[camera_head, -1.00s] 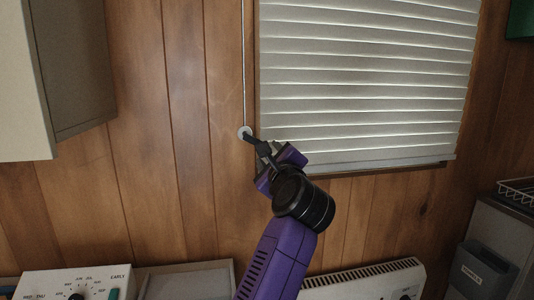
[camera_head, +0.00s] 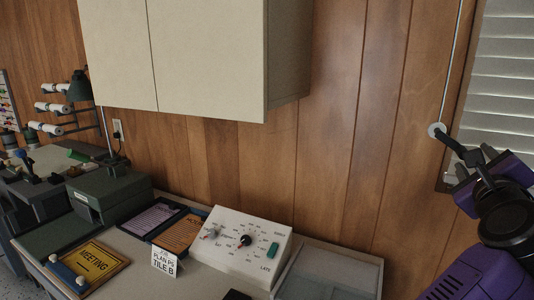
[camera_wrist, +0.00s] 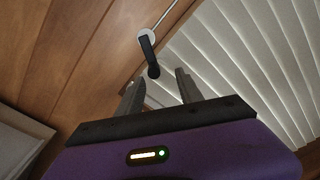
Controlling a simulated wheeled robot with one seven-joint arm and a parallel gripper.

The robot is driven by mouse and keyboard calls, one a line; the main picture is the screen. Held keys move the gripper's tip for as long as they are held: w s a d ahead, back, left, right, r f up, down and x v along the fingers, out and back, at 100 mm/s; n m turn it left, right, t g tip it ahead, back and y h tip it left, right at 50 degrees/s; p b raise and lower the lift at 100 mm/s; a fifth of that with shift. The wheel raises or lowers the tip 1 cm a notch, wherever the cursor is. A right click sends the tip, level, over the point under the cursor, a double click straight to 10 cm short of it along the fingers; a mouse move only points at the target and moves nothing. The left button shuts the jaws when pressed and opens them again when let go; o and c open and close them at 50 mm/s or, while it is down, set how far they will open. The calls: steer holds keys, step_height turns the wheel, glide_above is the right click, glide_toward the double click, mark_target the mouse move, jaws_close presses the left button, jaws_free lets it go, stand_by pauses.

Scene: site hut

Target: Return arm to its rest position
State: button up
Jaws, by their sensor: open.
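My purple arm reaches up at the right edge of the head view. My gripper (camera_head: 470,165) is beside the window blind (camera_head: 503,85), near the lower end of the blind's cord. The pale disc (camera_wrist: 147,34) and the dark piece (camera_wrist: 150,55) show just beyond the fingertips, in front of the wall and blind.
A white cabinet (camera_head: 200,50) hangs on the wood-panelled wall. Below, a counter holds a white dial box (camera_head: 242,243), a yellow MEETING board (camera_head: 88,267), a PLAN P5 TILE B card (camera_head: 165,262), paper trays (camera_head: 150,220) and a green box (camera_head: 105,190). The wall between cabinet and blind is bare.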

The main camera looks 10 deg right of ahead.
steer(key=s+a+r+n+t+h, duration=0.3)
steer(key=s+r+n+h, duration=0.1)
steer(key=r+n, duration=0.4)
steer(key=s+a+f+n+t+y+p, duration=0.1)
steer(key=s+a+f+n+t+y, duration=0.2)
steer(key=a+n, duration=0.4)
steer(key=s+a+f+n+t+y+p, duration=0.1)
steer(key=a+f+n+t+y, duration=0.25)
steer(key=n, duration=0.55)
steer(key=s+a+f+n+g+y+p, duration=0.2)
steer(key=s+a+f+n+y, duration=0.35)
steer(key=s+f, duration=0.4)
steer(key=s+a+f+n+g+y+p, duration=0.1)
steer(key=s+a+f+n+g+y, duration=0.35)
steer(key=s+f, duration=0.55)
steer(key=s+a+f+m+g+h+p, duration=0.1)
steer(key=s+f, duration=0.3)
steer(key=s, duration=0.2)
steer(key=s+a+f+g+h+p, duration=0.1)
steer(key=s+a+f+g, duration=0.1)
steer(key=s+f, duration=0.2)
steer(key=s, duration=0.2)
steer(key=shift+s+a+m, duration=0.3)
steer(key=shift+s+m, duration=0.1)
